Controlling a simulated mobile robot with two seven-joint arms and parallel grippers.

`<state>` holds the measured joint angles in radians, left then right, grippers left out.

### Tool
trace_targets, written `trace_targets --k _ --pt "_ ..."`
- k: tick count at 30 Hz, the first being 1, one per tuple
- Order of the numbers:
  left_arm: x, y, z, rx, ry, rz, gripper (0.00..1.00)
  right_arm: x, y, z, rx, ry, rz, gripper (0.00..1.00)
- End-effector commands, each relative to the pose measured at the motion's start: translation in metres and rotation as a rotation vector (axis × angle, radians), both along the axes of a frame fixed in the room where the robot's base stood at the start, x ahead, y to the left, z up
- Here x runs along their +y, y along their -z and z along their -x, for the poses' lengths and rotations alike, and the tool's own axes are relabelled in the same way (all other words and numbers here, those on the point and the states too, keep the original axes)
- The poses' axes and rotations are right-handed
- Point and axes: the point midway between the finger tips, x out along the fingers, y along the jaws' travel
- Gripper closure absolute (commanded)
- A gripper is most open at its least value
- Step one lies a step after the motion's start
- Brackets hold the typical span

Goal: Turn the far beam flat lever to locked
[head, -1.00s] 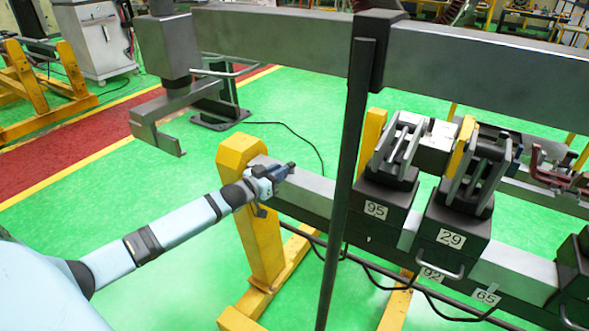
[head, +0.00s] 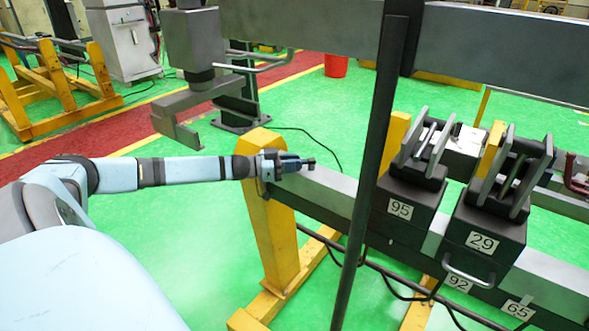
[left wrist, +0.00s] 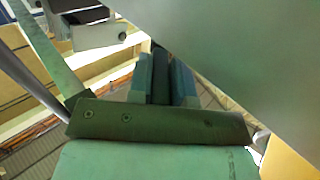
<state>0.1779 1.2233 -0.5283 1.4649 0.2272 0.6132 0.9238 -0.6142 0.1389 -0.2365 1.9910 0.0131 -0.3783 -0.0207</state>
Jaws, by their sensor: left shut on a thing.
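My left gripper (head: 296,163) is at the left end of the lower grey beam (head: 330,200), above the yellow support post. Its blue fingers are closed, and a small dark end (head: 309,162) sticks out past them. In the left wrist view, the left gripper (left wrist: 162,72) has a dark narrow piece between its teal fingers; I take this for the flat lever (left wrist: 160,75). Most of the lever is hidden by the fingers, and its turn angle cannot be read. My right gripper is not in view.
A dark upright post (head: 372,180) stands right of the gripper. Fixture blocks labelled 95 (head: 402,213) and 29 (head: 482,247) sit farther along the beam. A thick grey beam (head: 300,28) crosses above. Green floor is free left of the yellow support (head: 268,235).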

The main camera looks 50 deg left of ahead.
Motion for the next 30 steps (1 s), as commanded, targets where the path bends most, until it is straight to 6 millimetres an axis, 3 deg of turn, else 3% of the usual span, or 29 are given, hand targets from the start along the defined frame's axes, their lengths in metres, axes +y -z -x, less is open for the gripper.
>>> trace_targets --k 15,16,19,30 --pt "0.0007 -0.0005 -0.0008 0.0 0.02 0.001 1.0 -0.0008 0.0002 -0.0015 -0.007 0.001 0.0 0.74" --pt "0.0007 -0.0005 -0.0008 0.0 0.02 0.001 0.76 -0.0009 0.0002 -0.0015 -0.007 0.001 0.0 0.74" --pt "0.0006 -0.0005 -0.0009 0.0 0.019 0.001 0.55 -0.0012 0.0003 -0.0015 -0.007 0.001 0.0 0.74" --pt "0.0029 0.0006 0.0027 0.001 0.019 -0.001 0.55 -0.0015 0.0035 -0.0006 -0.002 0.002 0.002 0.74"
